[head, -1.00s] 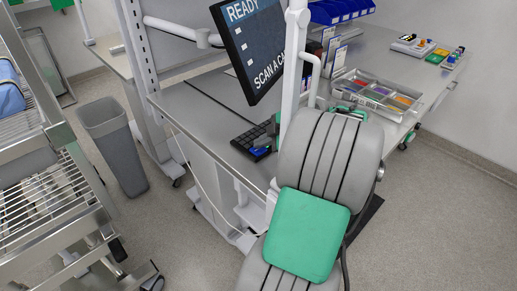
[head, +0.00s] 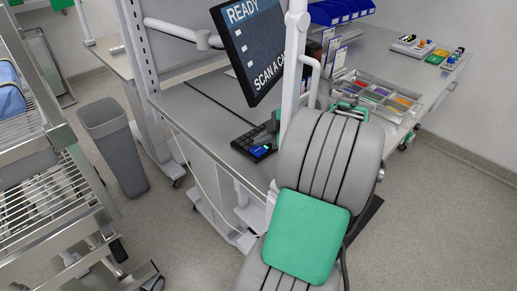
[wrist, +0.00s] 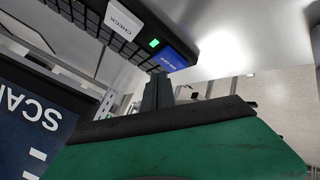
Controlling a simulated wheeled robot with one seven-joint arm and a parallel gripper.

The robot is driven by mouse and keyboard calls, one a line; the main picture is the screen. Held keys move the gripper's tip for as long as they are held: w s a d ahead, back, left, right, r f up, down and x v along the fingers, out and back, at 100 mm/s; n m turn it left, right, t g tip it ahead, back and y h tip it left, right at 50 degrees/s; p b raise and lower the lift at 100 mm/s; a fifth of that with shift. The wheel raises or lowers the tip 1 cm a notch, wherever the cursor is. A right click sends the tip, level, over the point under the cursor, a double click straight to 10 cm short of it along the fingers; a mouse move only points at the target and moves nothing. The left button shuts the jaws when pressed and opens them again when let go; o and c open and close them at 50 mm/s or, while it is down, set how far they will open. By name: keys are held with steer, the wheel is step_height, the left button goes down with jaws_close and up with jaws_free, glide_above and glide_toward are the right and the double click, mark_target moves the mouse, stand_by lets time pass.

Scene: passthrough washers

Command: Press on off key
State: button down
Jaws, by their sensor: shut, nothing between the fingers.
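The on off key appears as a blue key with small lettering at the end of a black keypad, in the wrist view (wrist: 174,56) and in the head view (head: 261,150). A small green light glows beside it in the wrist view. My gripper (wrist: 158,80) is shut and empty, its dark fingertips close to the blue key's edge. I cannot tell whether they touch it. In the head view, my arm covers most of the gripper and part of the keypad (head: 245,142).
A monitor (head: 258,48) reading "READY" stands over the grey bench (head: 195,112). A divided tray of coloured parts (head: 377,92) lies at the right of the bench. A grey bin (head: 114,145) and a wire rack (head: 50,205) stand at the left on the floor.

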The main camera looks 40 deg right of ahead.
mark_target(261, 150)
steer(key=shift+r+p, duration=1.35)
steer(key=shift+r, duration=1.15)
steer(key=shift+r, duration=0.1)
